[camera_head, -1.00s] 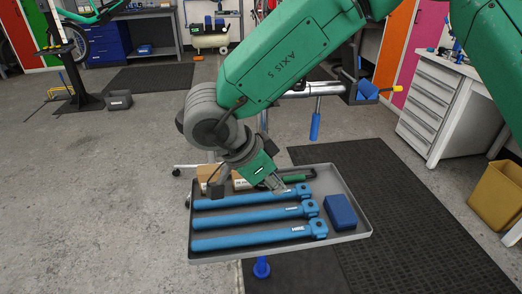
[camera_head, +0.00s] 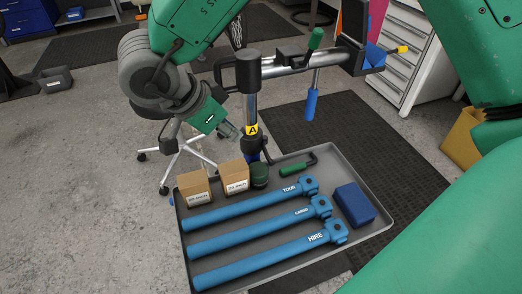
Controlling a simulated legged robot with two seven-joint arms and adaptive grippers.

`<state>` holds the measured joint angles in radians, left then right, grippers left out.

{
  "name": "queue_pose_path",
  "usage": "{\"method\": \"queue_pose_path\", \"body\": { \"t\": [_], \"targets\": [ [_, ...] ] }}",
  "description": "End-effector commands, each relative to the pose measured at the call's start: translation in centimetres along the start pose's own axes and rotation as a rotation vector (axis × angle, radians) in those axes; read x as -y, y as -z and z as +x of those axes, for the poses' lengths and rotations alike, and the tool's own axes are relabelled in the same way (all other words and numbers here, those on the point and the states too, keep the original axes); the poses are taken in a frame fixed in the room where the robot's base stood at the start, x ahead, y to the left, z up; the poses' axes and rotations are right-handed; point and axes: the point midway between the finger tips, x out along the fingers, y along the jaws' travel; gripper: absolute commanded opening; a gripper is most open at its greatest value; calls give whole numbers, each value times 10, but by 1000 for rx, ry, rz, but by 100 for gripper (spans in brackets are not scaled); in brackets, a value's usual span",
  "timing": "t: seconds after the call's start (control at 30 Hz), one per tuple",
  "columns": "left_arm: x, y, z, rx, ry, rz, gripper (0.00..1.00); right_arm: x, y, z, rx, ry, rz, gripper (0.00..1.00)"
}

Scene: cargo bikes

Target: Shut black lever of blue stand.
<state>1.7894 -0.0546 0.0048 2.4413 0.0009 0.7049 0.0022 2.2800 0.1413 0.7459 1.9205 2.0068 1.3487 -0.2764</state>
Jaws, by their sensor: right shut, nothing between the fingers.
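A repair stand's silver post (camera_head: 250,108) with a yellow "A" label rises behind the tray; its lower part shows some blue. A black collar (camera_head: 248,70) tops the post, with a black lever-like loop (camera_head: 222,68) on its left. A silver bar runs right to a clamp with a blue jaw (camera_head: 372,62), an upright black part (camera_head: 354,20) and a yellow tip. I cannot tell for certain which black part is the lever.
A grey tray (camera_head: 372,214) holds blue tubes (camera_head: 265,247), two cardboard boxes (camera_head: 234,176), a dark blue block (camera_head: 354,204) and a green-handled tool (camera_head: 298,168). A blue handle (camera_head: 311,104) hangs below the bar. A green handle (camera_head: 315,39) stands above it. Open floor lies left.

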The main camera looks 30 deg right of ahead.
Motion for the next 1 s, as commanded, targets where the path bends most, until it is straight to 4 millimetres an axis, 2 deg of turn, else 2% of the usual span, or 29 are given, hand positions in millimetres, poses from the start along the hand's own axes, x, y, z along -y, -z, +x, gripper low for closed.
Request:
{"method": "queue_pose_path", "body": {
  "t": [0.13, 0.27, 0.7, 0.83, 1.0],
  "targets": [
    [0, 0, 1, 0, 0, 0, 34, 1, 0, 4, 0, -2, -1, 0],
    [0, 0, 5, 0, 0, 0, 34, 0, -1, 19, -2, -3, -1, 0],
    [0, -1, 26, -1, 0, 0, 34, 0, 0, 110, -1, -3, 0, 0],
    [0, -1, 31, -1, 0, 0, 34, 0, 2, 127, 0, -2, -1, 0],
    [0, -2, 33, -1, 0, 0, 34, 0, 4, 139, 0, -1, -2, 0]
  ]
}}
